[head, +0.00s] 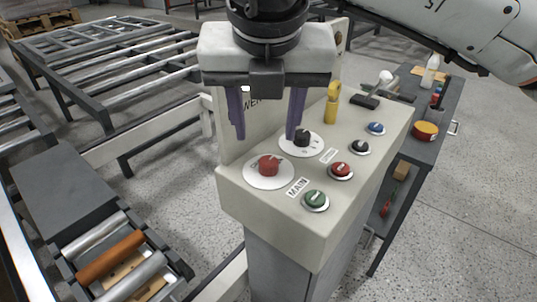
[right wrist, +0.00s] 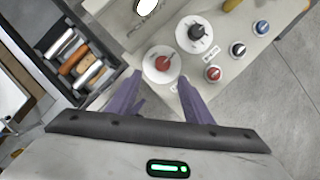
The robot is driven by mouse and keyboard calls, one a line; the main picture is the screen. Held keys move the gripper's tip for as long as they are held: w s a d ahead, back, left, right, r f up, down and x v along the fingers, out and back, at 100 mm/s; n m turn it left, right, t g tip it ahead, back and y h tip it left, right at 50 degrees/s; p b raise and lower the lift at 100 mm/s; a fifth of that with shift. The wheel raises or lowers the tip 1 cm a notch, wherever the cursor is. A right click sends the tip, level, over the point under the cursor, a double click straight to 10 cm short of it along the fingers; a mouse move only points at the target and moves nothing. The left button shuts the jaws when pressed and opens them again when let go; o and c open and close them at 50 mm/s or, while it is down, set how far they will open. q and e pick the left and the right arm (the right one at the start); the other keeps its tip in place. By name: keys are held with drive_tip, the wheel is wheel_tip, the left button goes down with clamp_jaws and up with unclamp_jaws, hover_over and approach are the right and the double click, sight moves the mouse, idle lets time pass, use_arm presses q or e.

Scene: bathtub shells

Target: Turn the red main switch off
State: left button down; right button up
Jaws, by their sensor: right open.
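The red main switch (head: 269,165) is a red knob on a round white plate at the front left of the beige control panel (head: 262,190), beside the label MAIN. It also shows in the right wrist view (right wrist: 163,63), just beyond the fingertips. My right gripper (head: 266,136) is open and empty, its two purple fingers pointing down above the panel. In the right wrist view the fingers (right wrist: 160,80) spread to either side of the red knob's line, and it is apart from them. I cannot read the knob's exact setting. My left gripper is not in view.
A black knob (head: 302,138) sits just behind the red one. Green (head: 316,198), red (head: 341,170), black (head: 360,147) and blue (head: 376,128) knobs line the right side. A yellow lever (head: 332,102) stands at the back. A roller conveyor (head: 110,270) is left; a grey cart (head: 440,115) is right.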

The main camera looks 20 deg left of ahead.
sight(269, 161)
drive_tip(key=x, duration=1)
drive_tip(key=shift+w+d, duration=0.15)
drive_tip(key=shift+d, duration=0.05)
drive_tip(key=c, duration=1.1)
drive_tip(key=shift+o, duration=0.2)
